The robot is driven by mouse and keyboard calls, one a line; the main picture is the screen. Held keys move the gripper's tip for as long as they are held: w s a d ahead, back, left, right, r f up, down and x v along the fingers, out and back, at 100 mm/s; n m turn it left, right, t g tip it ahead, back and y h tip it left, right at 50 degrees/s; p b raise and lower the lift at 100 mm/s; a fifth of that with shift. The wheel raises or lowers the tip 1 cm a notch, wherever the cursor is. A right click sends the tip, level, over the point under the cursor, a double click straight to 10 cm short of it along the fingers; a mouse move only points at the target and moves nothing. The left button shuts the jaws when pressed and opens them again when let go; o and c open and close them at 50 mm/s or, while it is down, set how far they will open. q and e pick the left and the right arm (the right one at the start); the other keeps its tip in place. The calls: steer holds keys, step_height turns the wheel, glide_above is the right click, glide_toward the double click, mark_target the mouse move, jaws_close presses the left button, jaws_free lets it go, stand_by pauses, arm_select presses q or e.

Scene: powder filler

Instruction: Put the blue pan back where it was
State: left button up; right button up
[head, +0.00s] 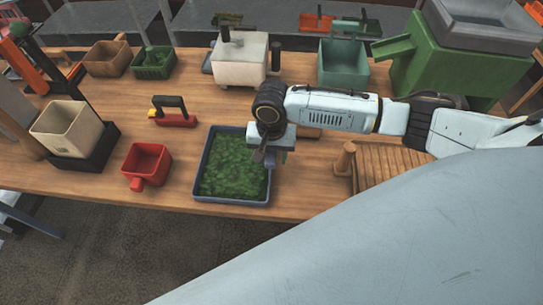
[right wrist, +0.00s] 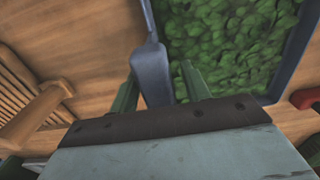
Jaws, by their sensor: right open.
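The blue pan (head: 231,200) is a shallow dark blue tray of green leafy material, lying near the table's front edge in the head view. My right gripper (head: 266,158) is above its right side, pointing down. My forearm and gripper hide part of the pan's right side in the head view. My left gripper is not in view.
A beige bin (head: 65,125) sits on a black stand. A slatted wooden rack (head: 385,168) is at the right. A white box (head: 240,62) and teal bin (head: 343,65) stand behind.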

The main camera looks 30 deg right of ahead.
step_height(320, 180, up, 11)
stand_by(0.3)
